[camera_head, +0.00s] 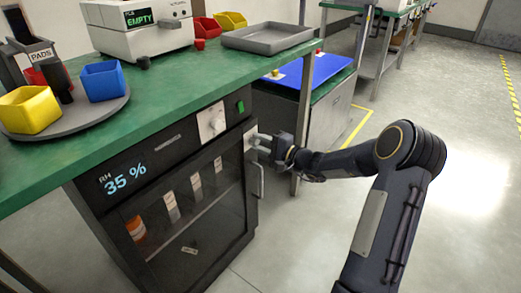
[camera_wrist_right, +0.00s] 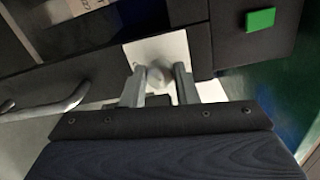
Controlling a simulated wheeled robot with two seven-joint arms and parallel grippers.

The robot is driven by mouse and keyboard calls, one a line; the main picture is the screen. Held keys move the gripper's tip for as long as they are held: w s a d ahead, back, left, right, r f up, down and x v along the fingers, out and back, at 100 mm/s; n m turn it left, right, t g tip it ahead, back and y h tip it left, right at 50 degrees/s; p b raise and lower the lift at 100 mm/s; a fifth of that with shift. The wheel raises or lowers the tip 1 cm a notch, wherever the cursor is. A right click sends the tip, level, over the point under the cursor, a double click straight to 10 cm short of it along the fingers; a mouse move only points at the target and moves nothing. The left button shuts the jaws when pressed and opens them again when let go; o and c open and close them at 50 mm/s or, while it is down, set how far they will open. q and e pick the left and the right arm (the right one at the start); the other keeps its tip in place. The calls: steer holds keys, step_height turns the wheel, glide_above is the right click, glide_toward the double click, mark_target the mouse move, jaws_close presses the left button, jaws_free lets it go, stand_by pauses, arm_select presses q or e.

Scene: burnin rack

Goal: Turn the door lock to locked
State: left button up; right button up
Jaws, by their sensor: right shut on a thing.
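The dry cabinet (camera_head: 165,215) stands under the green bench, its glass door closed, with "RH 35 %" on its front. The door lock (camera_wrist_right: 158,74) is a round knob on a pale square plate near the door's edge. My right gripper (camera_head: 262,141) reaches it from the right; in the right wrist view its two fingers (camera_wrist_right: 160,88) stand on either side of the knob and are shut on it. The fingers and the plate's glare hide the knob's exact turn. My left gripper is not in view.
The door handle (camera_head: 257,180) is a vertical bar just below the lock; it also shows in the right wrist view (camera_wrist_right: 45,108). A white dial plate (camera_head: 211,122) and a green indicator (camera_wrist_right: 260,20) are close by. The green bench top (camera_head: 190,85) overhangs the cabinet. Floor at right is clear.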

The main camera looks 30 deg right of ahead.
stand_by(0.5)
steer(key=o, duration=1)
steer(key=p+v, duration=0.1)
steer(key=v, duration=0.6)
steer(key=shift+s+p, duration=0.3)
steer(key=shift+s, duration=0.1)
steer(key=shift+d, duration=0.1)
